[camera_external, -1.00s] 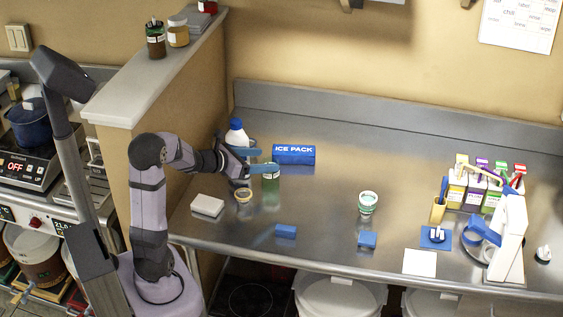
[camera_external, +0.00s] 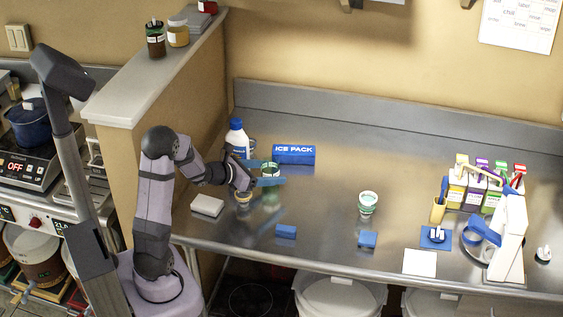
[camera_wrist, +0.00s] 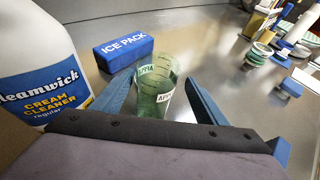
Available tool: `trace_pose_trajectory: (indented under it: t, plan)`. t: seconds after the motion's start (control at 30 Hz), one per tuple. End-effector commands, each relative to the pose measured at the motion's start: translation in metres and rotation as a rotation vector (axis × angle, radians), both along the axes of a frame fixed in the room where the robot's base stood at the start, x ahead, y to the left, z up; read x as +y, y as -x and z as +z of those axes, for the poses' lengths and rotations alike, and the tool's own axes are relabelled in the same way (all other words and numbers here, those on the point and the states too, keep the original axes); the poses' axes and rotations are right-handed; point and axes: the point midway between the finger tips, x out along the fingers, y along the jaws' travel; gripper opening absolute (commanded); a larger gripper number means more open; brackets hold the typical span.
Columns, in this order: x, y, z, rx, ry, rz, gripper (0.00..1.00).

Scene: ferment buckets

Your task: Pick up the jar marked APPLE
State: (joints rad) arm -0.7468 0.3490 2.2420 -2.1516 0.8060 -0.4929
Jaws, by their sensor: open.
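In the external view the jar (camera_external: 270,171) is partly covered by my fingers. My gripper (camera_external: 268,173) is open, with its blue fingers on either side of the jar. In the wrist view my gripper (camera_wrist: 160,90) shows gaps between the fingers and the glass. The jar's base is hidden behind my gripper's body.
A white cream cleaner bottle (camera_wrist: 42,70) stands close to my left finger. A blue ice pack (camera_wrist: 124,51) lies just behind the jar. A small jar (camera_external: 243,198) and white block (camera_external: 207,206) are nearby. Another glass (camera_external: 367,203) stands farther right. Open counter lies between.

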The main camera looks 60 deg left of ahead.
Motion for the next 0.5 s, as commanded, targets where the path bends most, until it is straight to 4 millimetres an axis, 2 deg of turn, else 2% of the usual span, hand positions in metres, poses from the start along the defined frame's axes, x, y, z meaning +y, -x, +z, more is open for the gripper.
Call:
trace_pose_trajectory:
  t: [0.5]
  plan:
    - [0.008, -0.042, -0.019, 0.0, 0.001, -0.002, 0.66]
